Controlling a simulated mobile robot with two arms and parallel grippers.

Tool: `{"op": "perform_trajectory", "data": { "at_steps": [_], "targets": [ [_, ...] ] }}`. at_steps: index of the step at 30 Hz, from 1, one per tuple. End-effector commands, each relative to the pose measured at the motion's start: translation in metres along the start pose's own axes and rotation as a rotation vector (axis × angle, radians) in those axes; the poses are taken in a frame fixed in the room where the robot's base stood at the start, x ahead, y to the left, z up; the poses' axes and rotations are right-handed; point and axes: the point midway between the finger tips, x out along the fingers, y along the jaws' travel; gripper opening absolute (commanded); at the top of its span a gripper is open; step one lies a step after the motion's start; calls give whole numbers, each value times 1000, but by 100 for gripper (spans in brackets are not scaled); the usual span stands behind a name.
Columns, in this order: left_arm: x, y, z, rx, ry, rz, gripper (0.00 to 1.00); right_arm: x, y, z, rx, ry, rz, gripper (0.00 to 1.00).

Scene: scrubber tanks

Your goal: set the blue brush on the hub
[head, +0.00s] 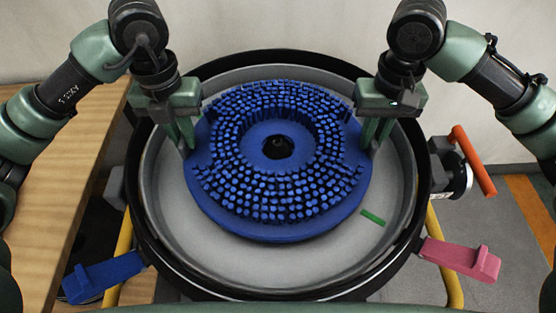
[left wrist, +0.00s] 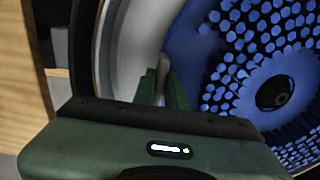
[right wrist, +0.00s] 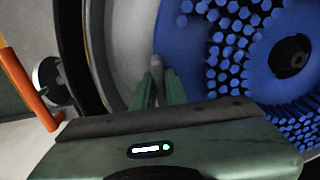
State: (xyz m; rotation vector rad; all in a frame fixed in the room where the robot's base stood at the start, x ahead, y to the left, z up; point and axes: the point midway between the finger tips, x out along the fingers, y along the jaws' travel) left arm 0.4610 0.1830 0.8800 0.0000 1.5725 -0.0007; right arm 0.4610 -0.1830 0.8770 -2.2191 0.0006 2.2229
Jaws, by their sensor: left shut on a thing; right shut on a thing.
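The blue brush (head: 280,232) is a wide ring with its bristles facing up, inside the round tank. My left gripper (head: 188,146) is shut on the brush's left edge, and my right gripper (head: 369,146) is shut on its right edge. A small grey piece shows between the fingers of the left gripper (left wrist: 164,88) and of the right gripper (right wrist: 157,88). The dark hub (head: 278,147) shows through the brush's central hole, also in the left wrist view (left wrist: 279,93) and the right wrist view (right wrist: 297,60). I cannot tell the gap between brush and hub.
The grey tank (head: 180,233) has a black rim around the brush. A small green strip (head: 372,217) lies on its floor at right. A blue pedal (head: 104,276) and a pink pedal (head: 460,260) stick out in front. An orange handle (head: 473,160) stands at right; a wooden surface (head: 60,190) is at left.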

Motion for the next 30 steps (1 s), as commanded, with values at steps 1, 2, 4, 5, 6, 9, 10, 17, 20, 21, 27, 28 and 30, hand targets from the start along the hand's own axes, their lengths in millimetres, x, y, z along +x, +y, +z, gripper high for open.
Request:
{"op": "perform_trajectory", "data": {
  "at_steps": [1, 2, 4, 5, 6, 9, 10, 17, 20, 21, 27, 28, 30],
  "targets": [
    [5, 3, 1, -6, -2, 6, 0, 5, 3, -1, 5, 1, 6, 0],
    [7, 3, 1, -6, -2, 6, 0, 7, 3, -1, 5, 1, 6, 0],
    [11, 3, 1, -6, -2, 6, 0, 11, 3, -1, 5, 1, 6, 0],
    [12, 3, 1, -6, -2, 6, 0, 12, 3, -1, 5, 1, 6, 0],
    [12, 3, 0, -6, 0, 7, 18, 12, 3, 0, 5, -1, 7, 18],
    [10, 3, 0, -5, 1, 6, 34, 11, 2, 0, 4, -1, 6, 34],
    [10, 2, 0, -4, 1, 6, 34, 11, 2, 0, 4, -1, 6, 34],
    [10, 1, 0, -2, 0, 2, 34, 10, 1, 0, 2, 0, 2, 34],
    [5, 1, 0, -1, -1, 2, 34, 10, 1, 0, 1, 0, 2, 34],
    [1, 1, 1, -2, -2, 2, 34, 10, 1, 0, 1, 0, 1, 34],
    [-36, 1, 2, -3, -7, 3, 34, 10, 0, 0, 0, 0, 1, 34],
    [-42, 1, 2, -4, -7, 3, 34, 10, 0, 0, 0, 0, 1, 34],
    [-56, 1, 1, -4, -7, 3, 34, 10, 0, 0, 0, 0, 1, 34]
  ]
}}
